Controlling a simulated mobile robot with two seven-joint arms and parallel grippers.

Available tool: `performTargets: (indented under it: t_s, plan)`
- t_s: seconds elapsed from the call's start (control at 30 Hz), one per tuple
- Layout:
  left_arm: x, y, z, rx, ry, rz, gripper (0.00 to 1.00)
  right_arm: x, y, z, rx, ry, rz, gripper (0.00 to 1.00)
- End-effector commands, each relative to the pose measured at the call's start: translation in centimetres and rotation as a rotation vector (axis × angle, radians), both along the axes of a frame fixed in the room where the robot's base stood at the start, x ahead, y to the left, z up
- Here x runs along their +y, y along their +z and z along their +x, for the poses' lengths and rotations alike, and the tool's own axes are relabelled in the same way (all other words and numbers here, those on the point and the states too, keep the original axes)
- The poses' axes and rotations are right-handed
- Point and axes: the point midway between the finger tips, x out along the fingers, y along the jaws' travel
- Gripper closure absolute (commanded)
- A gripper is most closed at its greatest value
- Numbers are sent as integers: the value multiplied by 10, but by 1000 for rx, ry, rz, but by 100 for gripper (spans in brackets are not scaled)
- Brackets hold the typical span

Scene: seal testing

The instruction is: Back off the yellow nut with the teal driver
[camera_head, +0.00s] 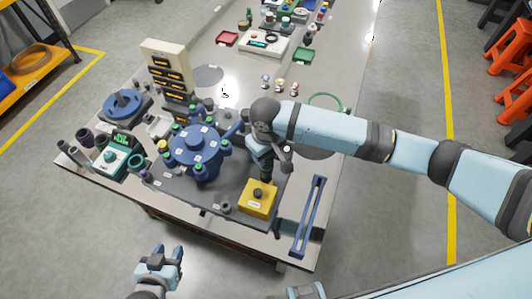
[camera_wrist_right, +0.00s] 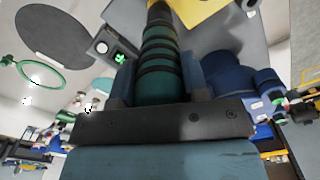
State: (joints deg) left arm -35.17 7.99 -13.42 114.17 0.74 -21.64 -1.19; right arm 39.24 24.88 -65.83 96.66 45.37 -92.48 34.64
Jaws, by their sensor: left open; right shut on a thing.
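My right gripper (camera_head: 264,150) is shut on the teal driver and hangs beside the blue flanged vessel (camera_head: 196,146). In the right wrist view the ribbed teal driver (camera_wrist_right: 161,60) lies between the two fingers, its dark end pointing away toward a yellow surface (camera_wrist_right: 197,8). In the head view a yellow block (camera_head: 257,200) with a dark round top piece sits just below the driver; contact cannot be told. A small yellow piece (camera_head: 163,146) at the vessel's left edge may be the yellow nut. My left gripper (camera_head: 164,260) is open and empty, off the table's front edge.
A tall beige panel with displays (camera_head: 164,68), a blue disc (camera_head: 124,104) and a teal meter (camera_head: 113,160) stand left. A green ring (camera_head: 326,102) lies behind my right arm.

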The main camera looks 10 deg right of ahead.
Motion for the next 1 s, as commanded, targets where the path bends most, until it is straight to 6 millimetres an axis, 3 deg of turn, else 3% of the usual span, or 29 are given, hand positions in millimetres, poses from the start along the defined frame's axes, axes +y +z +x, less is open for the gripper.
performTargets:
  t_s: [1.0]
  plan:
    - [0, 0, 0, -3, -1, -1, 57, 1, -11, 0, -1, 0, 2, 87]
